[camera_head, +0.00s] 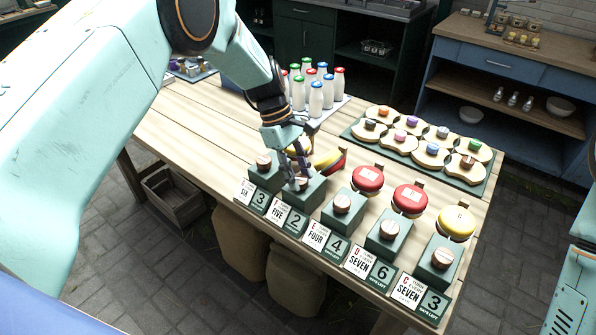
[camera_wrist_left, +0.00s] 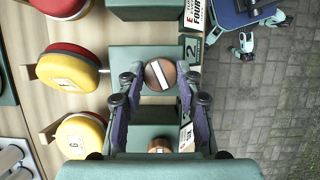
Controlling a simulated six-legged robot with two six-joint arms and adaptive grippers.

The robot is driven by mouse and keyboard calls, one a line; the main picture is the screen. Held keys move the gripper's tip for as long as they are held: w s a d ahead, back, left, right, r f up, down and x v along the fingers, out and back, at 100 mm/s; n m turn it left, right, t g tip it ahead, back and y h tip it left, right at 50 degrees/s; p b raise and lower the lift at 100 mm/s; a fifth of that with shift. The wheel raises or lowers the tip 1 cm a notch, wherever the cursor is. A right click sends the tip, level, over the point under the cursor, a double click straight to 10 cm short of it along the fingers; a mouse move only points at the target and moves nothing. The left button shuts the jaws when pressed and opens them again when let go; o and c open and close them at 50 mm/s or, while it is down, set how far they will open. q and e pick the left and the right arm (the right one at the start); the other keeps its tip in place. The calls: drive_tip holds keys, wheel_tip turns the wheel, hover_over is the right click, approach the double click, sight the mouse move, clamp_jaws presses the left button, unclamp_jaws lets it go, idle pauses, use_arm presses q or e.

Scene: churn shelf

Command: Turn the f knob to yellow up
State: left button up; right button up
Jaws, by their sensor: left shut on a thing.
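A row of green boxes with round wooden knobs runs along the table's front edge. My left gripper (camera_head: 297,178) is over the second box from the left, beside the "FIVE" card (camera_head: 276,216) and the "2" plate (camera_head: 295,220). In the wrist view its fingers are shut on the sides of the wooden knob (camera_wrist_left: 160,75), which has a white stripe across its face, slightly tilted. Behind this box is a disc (camera_wrist_left: 68,68) with a yellow top and red underside, standing on the table. The gripper partly hides the knob and disc in the head view. My right gripper is not in view.
Neighbouring knobs (camera_head: 264,162) and (camera_head: 342,203) stand close on both sides. Red discs (camera_head: 368,178) and a yellow disc (camera_head: 457,222) are behind the boxes. Bottles (camera_head: 316,98) and a green tray (camera_head: 478,185) stand farther back.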

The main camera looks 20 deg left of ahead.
use_arm(q)
drive_tip(key=shift+w+m+g+y+b, duration=0.1)
drive_tip(key=shift+m+g+y+b, duration=0.25)
drive_tip(key=shift+m, duration=0.8)
drive_tip(key=shift+m+g+y+b, duration=0.15)
drive_tip(key=shift+m+g, duration=0.3)
drive_tip(key=shift+m, duration=0.7)
drive_tip(key=o, duration=1.1)
drive_tip(key=shift+o, duration=0.2)
drive_tip(key=v, duration=1.2)
